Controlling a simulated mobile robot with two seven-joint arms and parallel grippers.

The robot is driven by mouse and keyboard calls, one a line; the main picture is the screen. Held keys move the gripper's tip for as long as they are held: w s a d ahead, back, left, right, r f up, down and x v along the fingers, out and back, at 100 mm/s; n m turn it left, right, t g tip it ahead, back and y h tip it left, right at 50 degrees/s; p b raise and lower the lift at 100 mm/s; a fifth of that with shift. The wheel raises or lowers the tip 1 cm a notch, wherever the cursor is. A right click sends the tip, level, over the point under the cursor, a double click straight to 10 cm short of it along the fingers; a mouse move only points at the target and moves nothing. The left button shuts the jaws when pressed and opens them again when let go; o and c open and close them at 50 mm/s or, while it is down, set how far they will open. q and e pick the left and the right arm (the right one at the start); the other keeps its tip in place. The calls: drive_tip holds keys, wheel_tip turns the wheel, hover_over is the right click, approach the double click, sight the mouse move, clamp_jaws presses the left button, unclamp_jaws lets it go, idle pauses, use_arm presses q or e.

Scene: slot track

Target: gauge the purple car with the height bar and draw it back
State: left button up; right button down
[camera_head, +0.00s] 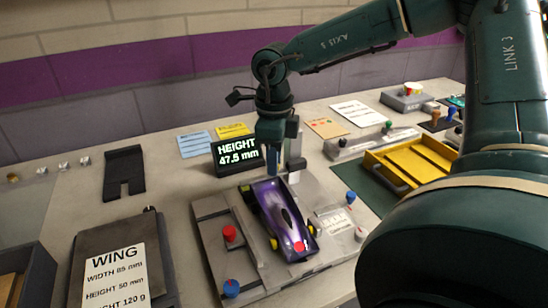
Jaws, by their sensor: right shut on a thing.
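The purple car (283,216) sits on a grey fixture plate (245,262), its nose toward the front and its rear under my gripper. My right gripper (277,168) points down just behind the car's rear. It is shut on the height bar, which the fingers mostly hide. A grey upright post (294,145) of the gauge stands right beside the gripper. The black display (237,155) behind the car reads HEIGHT 47.5 mm. Whether the bar touches the car cannot be told. My left gripper is not in view.
Red and blue knobs stand on the plate, with a small label (335,220) at its right. A yellow tray (410,160) is at right, partly behind my arm.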

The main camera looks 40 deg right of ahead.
wheel_tip(320, 180, up, 5)
drive_tip(key=shift+r+p, duration=0.1)
drive_tip(key=shift+p, duration=0.9)
drive_tip(key=shift+w, duration=0.15)
drive_tip(key=c, duration=1.7)
unclamp_jaws()
drive_tip(key=shift+c, duration=0.2)
drive_tip(key=o, duration=0.4)
drive_tip(key=shift+o, duration=0.2)
wheel_tip(320, 180, up, 13)
